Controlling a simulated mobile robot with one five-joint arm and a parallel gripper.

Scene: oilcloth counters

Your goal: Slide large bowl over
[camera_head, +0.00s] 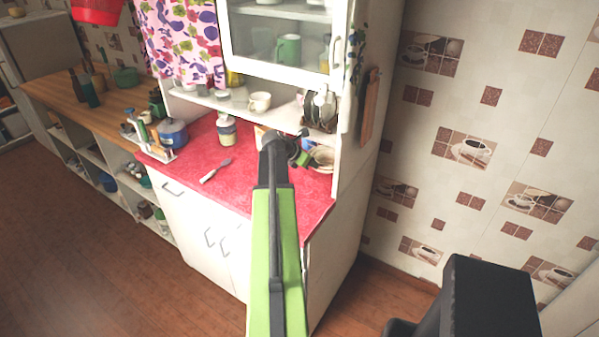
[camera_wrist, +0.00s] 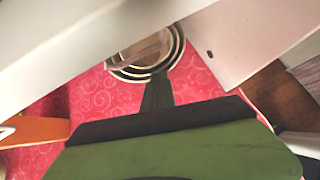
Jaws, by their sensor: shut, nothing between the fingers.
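A stack of nested round bowls (camera_head: 323,157) sits at the right end of the red counter, close to the cabinet's side wall. In the wrist view the pale rims of the bowls (camera_wrist: 180,45) show as rings, the largest one outermost. My gripper (camera_wrist: 158,80) is shut and empty, its dark fingertips at the near edge of the outer rim. I cannot tell whether they touch it. In the head view my gripper (camera_head: 303,156) is small and partly hidden by my arm, just left of the bowls.
A white shelf edge (camera_wrist: 60,65) crosses close above the bowls, and a white side panel (camera_wrist: 245,35) stands to their right. An orange object (camera_wrist: 35,131) lies at left. A jar (camera_head: 227,130), a blue pot (camera_head: 173,133) and a white-handled utensil (camera_head: 215,171) stand or lie farther left.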

